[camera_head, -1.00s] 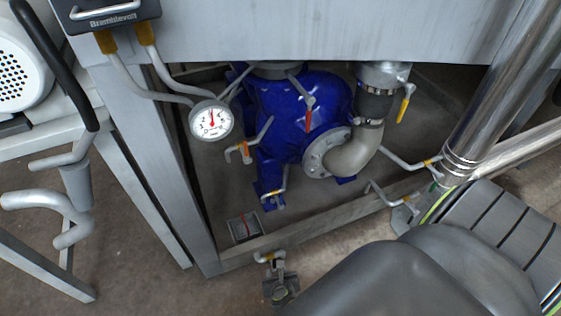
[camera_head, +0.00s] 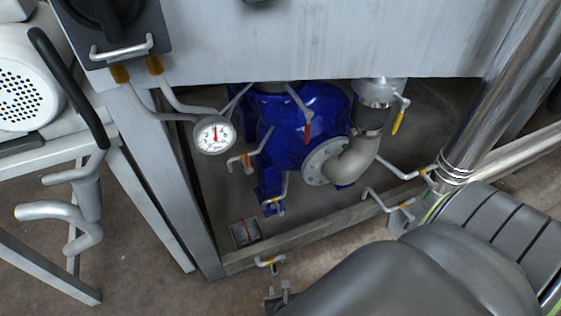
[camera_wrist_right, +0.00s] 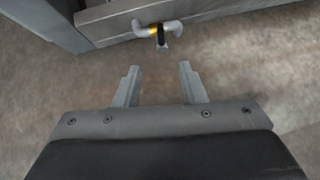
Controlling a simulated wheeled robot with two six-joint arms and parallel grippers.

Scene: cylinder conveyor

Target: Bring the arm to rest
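My right gripper (camera_head: 279,297) shows at the bottom edge of the head view, just beyond my dark grey right arm, which fills the lower right. In the right wrist view its two grey fingers (camera_wrist_right: 160,84) are spread wide with only bare floor between them. It is open and empty. A small bent pipe with a yellow band (camera_wrist_right: 159,30) lies beyond the fingertips, apart from them. My left gripper is not in view.
A steel frame (camera_head: 300,240) surrounds a blue pump (camera_head: 295,130). A thick steel pipe (camera_head: 485,110) stands at right. Concrete floor in front is clear.

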